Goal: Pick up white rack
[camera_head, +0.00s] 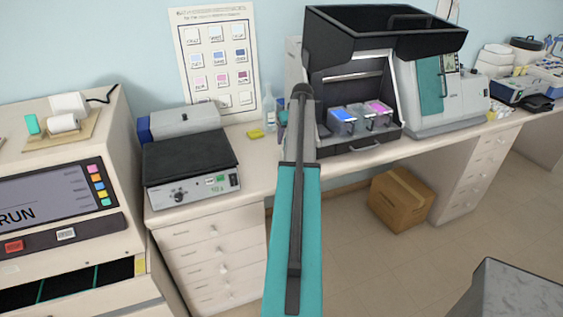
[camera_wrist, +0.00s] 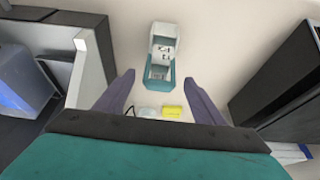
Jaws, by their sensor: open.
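In the wrist view, my gripper (camera_wrist: 160,77) points down at the bench with its two grey-purple fingers wide apart and nothing between the tips. Below and ahead of it stands a small white and teal object (camera_wrist: 160,54), white inside with dark marks. It may be the white rack or hold it, but I cannot tell at this size. It lies roughly centred between the fingers and looks untouched. In the camera_head view, my arm hides the gripper and most of that spot.
A yellow block (camera_wrist: 172,112) lies near the object. The dark-topped hotplate (camera_head: 190,165) and the open stainer with a black hood (camera_head: 385,45) flank the narrow bench gap. A bottle (camera_head: 268,110) stands near the wall. A cardboard box (camera_head: 400,198) sits under the bench.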

